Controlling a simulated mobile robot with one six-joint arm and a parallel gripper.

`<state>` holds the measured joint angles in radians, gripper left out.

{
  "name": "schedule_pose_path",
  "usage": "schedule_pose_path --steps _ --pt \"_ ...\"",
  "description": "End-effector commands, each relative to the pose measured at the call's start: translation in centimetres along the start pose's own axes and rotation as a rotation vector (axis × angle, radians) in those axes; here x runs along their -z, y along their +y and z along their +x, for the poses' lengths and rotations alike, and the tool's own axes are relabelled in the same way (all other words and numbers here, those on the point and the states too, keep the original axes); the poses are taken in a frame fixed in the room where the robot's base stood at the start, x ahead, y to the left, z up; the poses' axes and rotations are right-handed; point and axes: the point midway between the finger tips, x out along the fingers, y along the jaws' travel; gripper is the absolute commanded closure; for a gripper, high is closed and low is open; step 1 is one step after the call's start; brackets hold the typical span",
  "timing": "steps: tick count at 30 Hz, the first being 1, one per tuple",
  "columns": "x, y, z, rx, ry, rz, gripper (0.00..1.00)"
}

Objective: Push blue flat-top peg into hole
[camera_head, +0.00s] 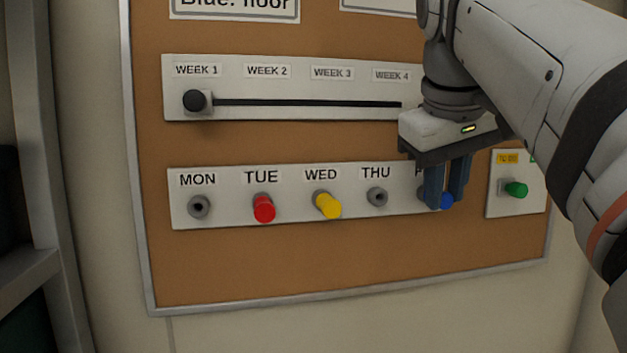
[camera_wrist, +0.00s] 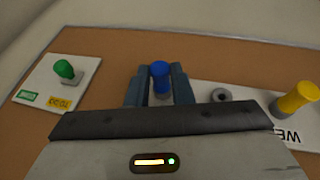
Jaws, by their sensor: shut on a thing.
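The blue flat-top peg (camera_wrist: 160,75) stands between the two fingers of my gripper (camera_wrist: 158,88) in the wrist view. My gripper is shut on it. In the head view the blue peg (camera_head: 446,200) shows partly behind the fingers of my gripper (camera_head: 447,190), at the right end of the white weekday strip (camera_head: 285,212). The Friday label and the hole there are mostly hidden by my gripper. I cannot tell how deep the peg sits. The wrist view shows a grey collar just below the peg.
A red peg (camera_head: 264,208) is under TUE and a yellow peg (camera_head: 328,205) under WED. The MON (camera_head: 199,207) and THU (camera_head: 377,197) holes are empty. A green peg (camera_head: 516,189) sits on a small plate at right. A week slider (camera_head: 195,101) is above.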

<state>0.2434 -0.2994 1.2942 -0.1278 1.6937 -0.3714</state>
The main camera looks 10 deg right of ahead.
Motion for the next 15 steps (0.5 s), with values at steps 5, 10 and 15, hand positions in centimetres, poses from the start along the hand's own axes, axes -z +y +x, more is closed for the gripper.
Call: schedule_pose_path --steps 5,10,15 --pt "0.01 -0.02 0.0 0.0 0.0 -0.001 1.0" --pt "-0.01 -0.03 -0.02 0.0 0.0 -0.001 1.0" --pt "-0.31 -0.03 -0.13 0.0 0.0 -0.001 1.0"
